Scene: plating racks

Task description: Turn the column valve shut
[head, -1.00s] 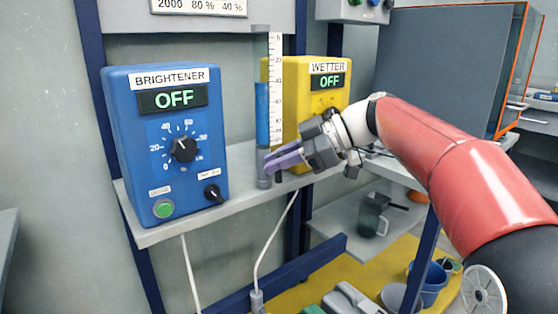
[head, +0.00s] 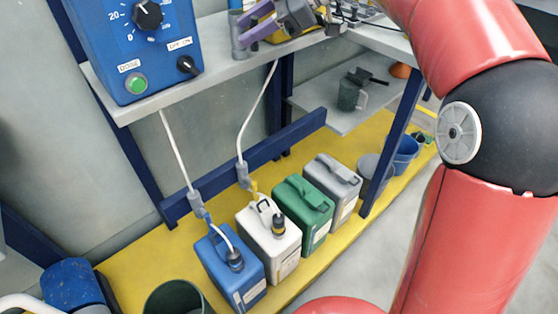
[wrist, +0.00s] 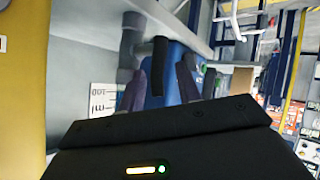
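The measuring column (head: 238,40) stands on the shelf beside the blue BRIGHTENER pump box; its upper part is cut off in the head view. In the wrist view, the column's grey foot (wrist: 130,50) shows with a dark valve handle (wrist: 160,66) sticking out beside it. My gripper (head: 256,22) is at the column, on its right in the head view. In the wrist view my gripper (wrist: 161,92) has its two purple fingers apart, one on each side of the handle, with gaps showing. The handle's inner end and the fingers' depth along it are hard to judge.
The blue pump box (head: 140,45) stands left of the column. The yellow box (head: 300,38) is partly hidden behind my gripper. Below, blue (head: 228,270), white (head: 268,240), green (head: 303,212) and grey (head: 332,185) canisters stand on the yellow floor. Tubes hang from the shelf.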

